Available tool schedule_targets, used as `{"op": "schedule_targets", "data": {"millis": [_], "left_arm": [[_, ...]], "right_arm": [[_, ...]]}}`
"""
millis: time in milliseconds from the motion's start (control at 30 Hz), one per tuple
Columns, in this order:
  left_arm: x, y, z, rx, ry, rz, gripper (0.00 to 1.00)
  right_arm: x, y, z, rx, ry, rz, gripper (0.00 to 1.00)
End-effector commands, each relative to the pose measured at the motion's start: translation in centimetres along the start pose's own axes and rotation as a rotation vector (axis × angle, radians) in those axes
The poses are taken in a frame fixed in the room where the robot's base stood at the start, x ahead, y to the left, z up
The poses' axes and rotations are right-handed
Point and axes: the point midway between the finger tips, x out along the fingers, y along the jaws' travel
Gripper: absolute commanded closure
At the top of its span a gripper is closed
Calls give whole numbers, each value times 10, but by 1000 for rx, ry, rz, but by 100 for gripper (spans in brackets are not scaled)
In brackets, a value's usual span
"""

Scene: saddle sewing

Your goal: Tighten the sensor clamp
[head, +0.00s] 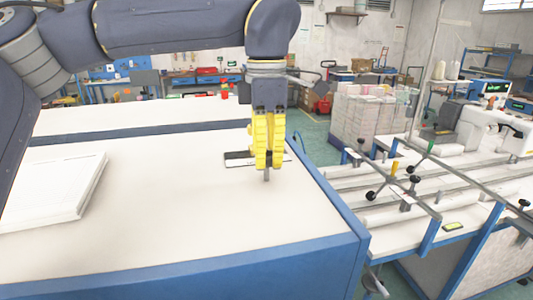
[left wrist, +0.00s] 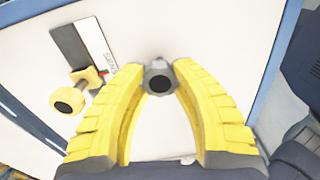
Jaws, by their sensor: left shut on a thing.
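My left gripper (head: 266,168) is over the white table, pointing down, with its yellow fingers shut on a grey piece. In the left wrist view the gripper (left wrist: 160,72) has its fingertips against both sides of this grey piece (left wrist: 160,83), which has a round black end. In the head view a short grey shaft (head: 266,175) shows below the fingertips. A flat black and silver plate, partly lettered "SENS" (left wrist: 90,42), lies on the table beside the gripper. A yellow knob with a black end (left wrist: 70,98) is near the plate's lower end. My right gripper is not in view.
A white stack of sheets (head: 60,192) lies at the table's left. The blue table edge (head: 345,215) runs along the right. Beyond it stands a bench with rails and several knobs (head: 400,190). The table's front middle is clear.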

Motion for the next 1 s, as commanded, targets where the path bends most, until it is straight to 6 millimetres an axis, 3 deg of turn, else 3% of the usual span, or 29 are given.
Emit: {"op": "schedule_targets", "data": {"millis": [500,1000], "left_arm": [[0,0,0,446,1,0,100],[0,0,0,644,0,0,100]], "right_arm": [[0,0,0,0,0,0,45],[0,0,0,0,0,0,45]]}}
